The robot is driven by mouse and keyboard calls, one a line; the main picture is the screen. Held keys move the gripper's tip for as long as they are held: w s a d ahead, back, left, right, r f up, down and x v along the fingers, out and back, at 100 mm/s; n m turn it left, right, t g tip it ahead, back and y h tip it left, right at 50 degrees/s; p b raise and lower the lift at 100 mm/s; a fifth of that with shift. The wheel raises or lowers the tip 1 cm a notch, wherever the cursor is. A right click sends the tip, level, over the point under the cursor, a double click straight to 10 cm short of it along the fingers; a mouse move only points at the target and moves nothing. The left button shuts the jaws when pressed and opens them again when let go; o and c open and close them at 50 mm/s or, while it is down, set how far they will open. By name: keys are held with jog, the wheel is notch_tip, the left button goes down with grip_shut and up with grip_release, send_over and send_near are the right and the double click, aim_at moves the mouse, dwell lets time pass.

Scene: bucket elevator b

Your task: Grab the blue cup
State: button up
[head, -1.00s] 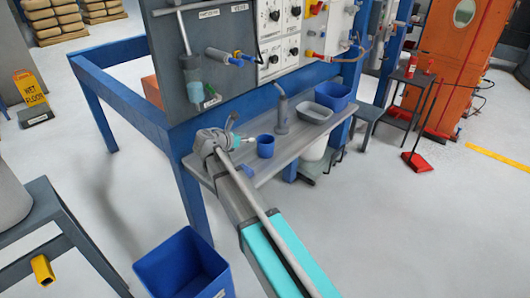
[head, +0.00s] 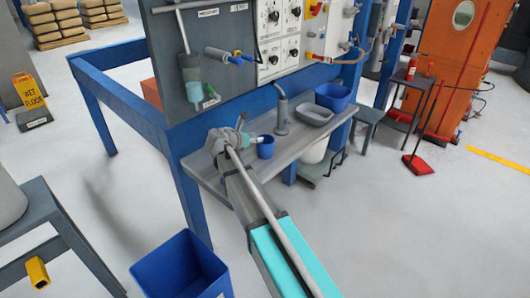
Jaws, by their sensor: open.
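The blue cup (head: 265,148) stands upright on the grey shelf (head: 285,153) below the control panel. My gripper (head: 250,140) is open, just left of the cup and at about the height of its rim. The fingers are small in this view, and I cannot tell whether they touch the cup. My arm reaches up to the shelf from the bottom right.
A grey tap (head: 281,112) stands behind the cup. A grey tray (head: 313,115) and a blue bin (head: 333,97) are further right on the shelf. A large blue bin (head: 182,268) stands on the floor. The control panel (head: 215,60) rises behind.

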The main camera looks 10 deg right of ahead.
jog(key=shift+x, duration=1.05)
grip_shut()
